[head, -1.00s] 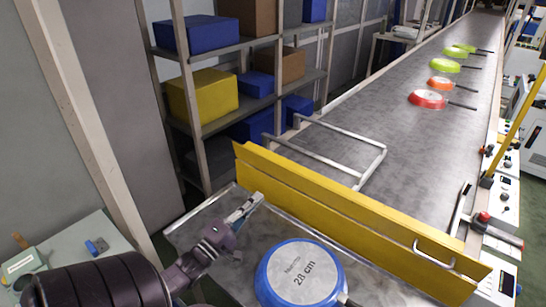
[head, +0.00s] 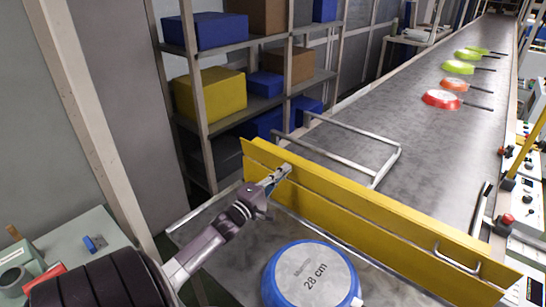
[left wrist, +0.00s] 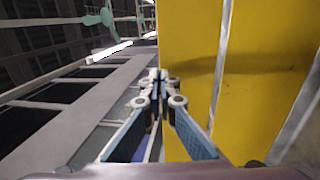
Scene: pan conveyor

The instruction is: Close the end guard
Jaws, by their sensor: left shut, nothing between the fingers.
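The end guard (head: 345,200) is a long yellow panel across the near end of the conveyor in the head view. It has a metal handle (head: 457,262) near its right end. My left gripper (head: 284,172) is shut and empty, with its tips at the guard's near face, close to its left end. I cannot tell whether they touch. In the left wrist view the shut fingertips (left wrist: 160,80) point forward beside the yellow guard (left wrist: 255,60), which fills much of the right side. My right gripper is not in view.
A blue pan (head: 312,275) marked 28 cm lies upside down on the near surface. Red and green pans (head: 441,99) sit farther along the conveyor (head: 420,160). A metal frame (head: 385,168) stands behind the guard. Shelves (head: 240,115) stand at the back left; controls (head: 508,218) are at right.

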